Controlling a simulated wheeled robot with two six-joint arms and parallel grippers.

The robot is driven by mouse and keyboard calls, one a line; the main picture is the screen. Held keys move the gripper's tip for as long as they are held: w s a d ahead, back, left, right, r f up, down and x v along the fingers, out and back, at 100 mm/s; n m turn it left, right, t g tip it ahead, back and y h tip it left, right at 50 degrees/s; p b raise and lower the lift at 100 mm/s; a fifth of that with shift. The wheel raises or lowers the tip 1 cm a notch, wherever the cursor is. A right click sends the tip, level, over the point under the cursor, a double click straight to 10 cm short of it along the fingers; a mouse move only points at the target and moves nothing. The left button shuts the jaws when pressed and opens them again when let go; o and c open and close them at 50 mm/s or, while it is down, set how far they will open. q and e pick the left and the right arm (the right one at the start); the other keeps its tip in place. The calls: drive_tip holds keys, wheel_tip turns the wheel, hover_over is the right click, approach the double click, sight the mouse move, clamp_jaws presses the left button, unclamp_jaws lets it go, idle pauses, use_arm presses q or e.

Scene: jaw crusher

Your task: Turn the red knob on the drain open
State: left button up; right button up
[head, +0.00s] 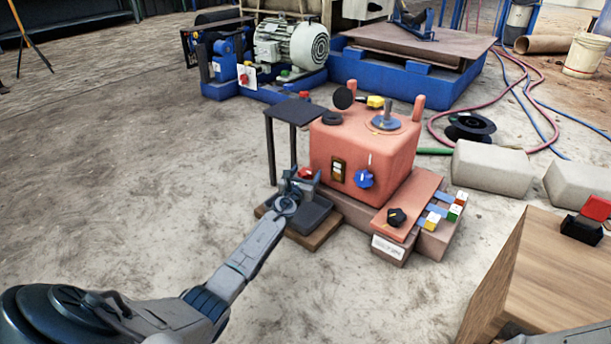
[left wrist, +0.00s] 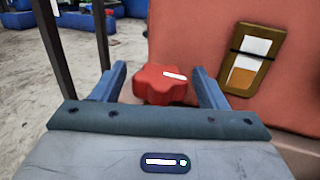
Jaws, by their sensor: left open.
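The red knob (left wrist: 160,86) with a white mark sits between the two open fingers of my left gripper (left wrist: 165,85) in the left wrist view. The fingers stand on either side of it; I cannot tell whether they touch it. In the head view the red knob (head: 305,174) shows at the lower left of the orange-pink machine (head: 343,142), partly hidden by my left gripper (head: 304,178). My right gripper does not show.
A black-topped stand (head: 294,111) rises close to my left gripper. A black knob (head: 397,217) sits on the lower ledge. A wooden box (head: 545,270) stands at the right.

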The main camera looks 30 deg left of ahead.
use_arm(q)
drive_tip(key=c, duration=1)
